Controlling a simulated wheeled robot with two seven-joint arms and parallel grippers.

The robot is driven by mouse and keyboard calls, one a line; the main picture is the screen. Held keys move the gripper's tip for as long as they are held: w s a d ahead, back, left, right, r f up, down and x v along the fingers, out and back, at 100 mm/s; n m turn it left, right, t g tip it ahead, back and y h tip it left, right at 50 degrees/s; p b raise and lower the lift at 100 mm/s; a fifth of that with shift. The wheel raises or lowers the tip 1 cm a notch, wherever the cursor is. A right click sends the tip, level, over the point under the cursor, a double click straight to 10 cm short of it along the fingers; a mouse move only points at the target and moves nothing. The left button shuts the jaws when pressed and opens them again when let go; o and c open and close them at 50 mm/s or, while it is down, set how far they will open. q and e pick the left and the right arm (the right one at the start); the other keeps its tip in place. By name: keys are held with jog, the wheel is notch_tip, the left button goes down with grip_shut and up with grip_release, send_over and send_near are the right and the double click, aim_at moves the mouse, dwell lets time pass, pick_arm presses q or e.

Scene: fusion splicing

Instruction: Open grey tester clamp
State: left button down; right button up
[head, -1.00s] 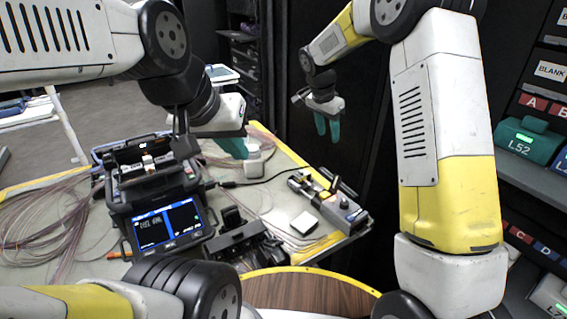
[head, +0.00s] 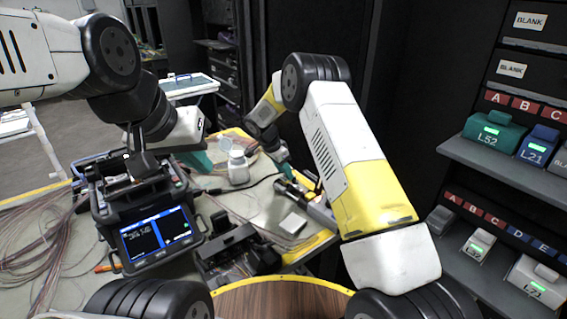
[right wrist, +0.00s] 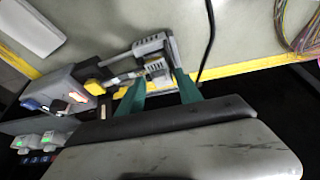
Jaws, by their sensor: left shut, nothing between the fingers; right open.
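The grey tester (head: 318,207) lies at the right edge of the table and is partly covered by my right arm. In the right wrist view its grey body (right wrist: 68,88) is at left, and its light grey clamp (right wrist: 152,48) is at upper middle. My right gripper (right wrist: 160,88) is open, its teal fingers on either side of the clamp's near part, with no clear contact. In the head view my right gripper (head: 284,168) is just above the tester's far end. My left gripper (head: 198,161) is shut and empty, above the table behind the splicer.
The fusion splicer (head: 150,215) with a lit screen stands at left. A white bottle (head: 238,167) and a small white block (head: 293,223) are on the table. Loose fibres (head: 40,225) lie at left. A rack shelf (head: 470,150) with labelled modules stands at right.

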jog(key=shift+f, duration=0.2)
jog(key=shift+d, duration=0.1)
grip_shut()
jog(key=shift+w+d+r+g+y, duration=0.1)
jog(key=shift+g+y, duration=0.2)
jog(key=shift+w+d+r+g+y, duration=0.4)
jog(key=shift+g+y, duration=0.3)
jog(key=shift+y, duration=0.2)
jog(key=shift+w+d+r+g+y, duration=0.2)
jog(key=shift+w+d+g+y, duration=0.1)
jog(key=shift+g+y, duration=0.4)
jog(key=shift+w+d+r+g+y, duration=0.2)
jog(key=shift+d+g+y, duration=0.05)
jog(key=shift+g+y, duration=0.4)
